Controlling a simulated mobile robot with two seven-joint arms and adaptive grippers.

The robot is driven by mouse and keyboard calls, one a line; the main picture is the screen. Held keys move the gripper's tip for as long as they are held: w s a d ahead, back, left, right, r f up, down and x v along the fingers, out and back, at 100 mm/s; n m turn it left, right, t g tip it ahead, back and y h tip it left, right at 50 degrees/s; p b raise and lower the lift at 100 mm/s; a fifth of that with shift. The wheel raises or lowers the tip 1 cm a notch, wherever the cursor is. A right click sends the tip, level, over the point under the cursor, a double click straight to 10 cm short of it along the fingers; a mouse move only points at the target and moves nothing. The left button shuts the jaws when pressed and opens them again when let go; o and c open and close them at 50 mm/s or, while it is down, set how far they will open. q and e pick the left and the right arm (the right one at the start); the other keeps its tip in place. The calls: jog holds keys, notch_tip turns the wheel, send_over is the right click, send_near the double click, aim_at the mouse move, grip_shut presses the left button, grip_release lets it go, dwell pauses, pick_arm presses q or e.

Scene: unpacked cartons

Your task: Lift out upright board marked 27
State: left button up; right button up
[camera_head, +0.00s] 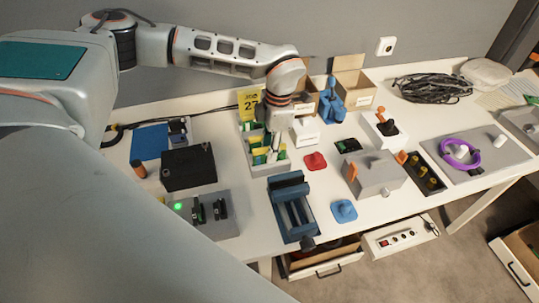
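The yellow board marked 27 (250,104) stands upright at the back of a pale open box (271,169). Several yellow, green and white pieces stand lower in the same box. My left gripper (274,145) points down over the box, in front and to the right of the marked board. Its dark fingers are small and partly merge with the pieces behind, so I cannot tell whether they are open or hold anything. The lower part of the board is hidden by the box contents. My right gripper is not in view.
A blue vise (293,209) stands in front of the box, and a black box (188,168) stands to the left. A small white box (305,132) and a red piece (315,161) are close on the right. Open cartons (352,84) stand behind.

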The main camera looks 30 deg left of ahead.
pick_arm(q)
jog(key=shift+f, duration=0.15)
grip_shut()
dwell(0.5)
jog(key=shift+r, duration=0.4)
notch_tip(320, 180, up, 20)
jog(key=p, duration=0.1)
jog(key=shift+f, duration=0.1)
